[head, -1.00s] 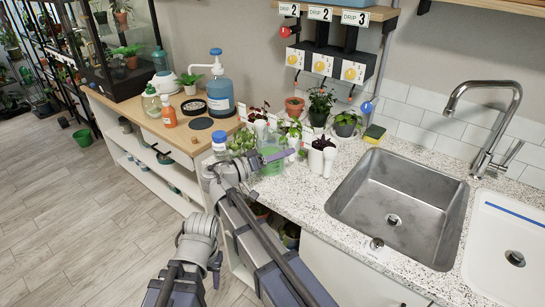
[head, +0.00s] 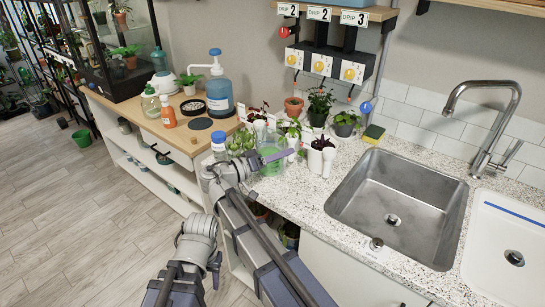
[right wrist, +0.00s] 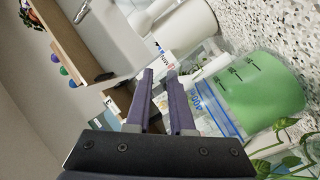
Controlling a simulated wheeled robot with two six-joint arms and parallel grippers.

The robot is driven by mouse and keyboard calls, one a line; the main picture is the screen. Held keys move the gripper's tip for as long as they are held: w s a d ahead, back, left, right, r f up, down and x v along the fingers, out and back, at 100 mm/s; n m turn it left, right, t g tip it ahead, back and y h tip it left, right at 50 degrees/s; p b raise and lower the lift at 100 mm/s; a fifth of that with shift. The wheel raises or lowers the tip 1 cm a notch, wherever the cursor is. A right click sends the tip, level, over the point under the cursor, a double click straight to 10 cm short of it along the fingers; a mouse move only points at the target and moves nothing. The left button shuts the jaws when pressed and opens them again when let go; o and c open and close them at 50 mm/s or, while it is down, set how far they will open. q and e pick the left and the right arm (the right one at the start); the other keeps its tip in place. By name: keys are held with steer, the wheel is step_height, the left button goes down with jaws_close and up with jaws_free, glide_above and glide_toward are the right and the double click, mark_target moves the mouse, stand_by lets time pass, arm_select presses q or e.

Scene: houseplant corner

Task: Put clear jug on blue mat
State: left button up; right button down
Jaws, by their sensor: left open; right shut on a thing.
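The clear jug (head: 272,167) holds green liquid and stands on the speckled counter, left of the sink. It also shows large in the right wrist view (right wrist: 262,88), with measuring marks on its side. My right gripper (head: 276,156) is at the jug, its purple fingers crossing in front of its upper part. The fingers (right wrist: 162,75) are shut on the jug; the exact grip spot is hard to see. My left gripper (head: 216,262) is low in front, open and away from the jug.
A blue-capped bottle (head: 219,143), potted plants (head: 320,103) and a white planter (head: 320,157) crowd around the jug. On the wooden top, a black tray (head: 193,106), a blue pump bottle (head: 219,92) and an orange bottle (head: 168,115) stand near the mat. The sink (head: 392,205) is at right.

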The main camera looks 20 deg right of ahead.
steer(key=shift+r, duration=0.1)
step_height(320, 180, up, 18)
steer(key=p, duration=1.8)
